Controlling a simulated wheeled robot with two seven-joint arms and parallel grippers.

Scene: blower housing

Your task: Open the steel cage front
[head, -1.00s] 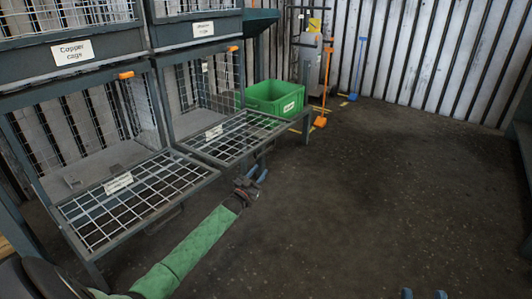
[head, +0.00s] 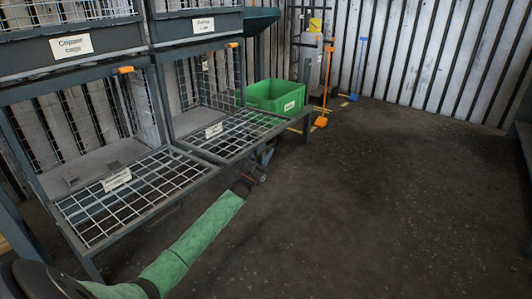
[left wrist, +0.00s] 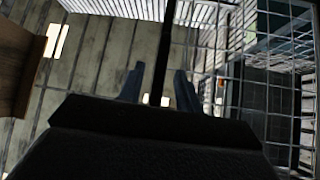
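Two lower cages have mesh fronts hanging folded outward, roughly level: the left front (head: 150,200) and the right front (head: 232,133). Each carries a small white label too small to read, so I cannot tell which is the steel cage. My left gripper (head: 266,157) is low beside the outer edge of the right front, partly hidden there. In the left wrist view its two fingers (left wrist: 158,88) are apart. A dark bar runs upward beyond the gap, and mesh (left wrist: 225,60) fills the right side. I cannot tell if the fingers touch the bar. My right gripper is out of view.
Above are the closed copper cage (head: 70,46) and another labelled cage (head: 203,24). Orange latches (head: 125,70) sit on the lower frames. A green crate (head: 275,95) stands behind the right front. Orange and blue long-handled tools stand farther back. The floor to the right is clear.

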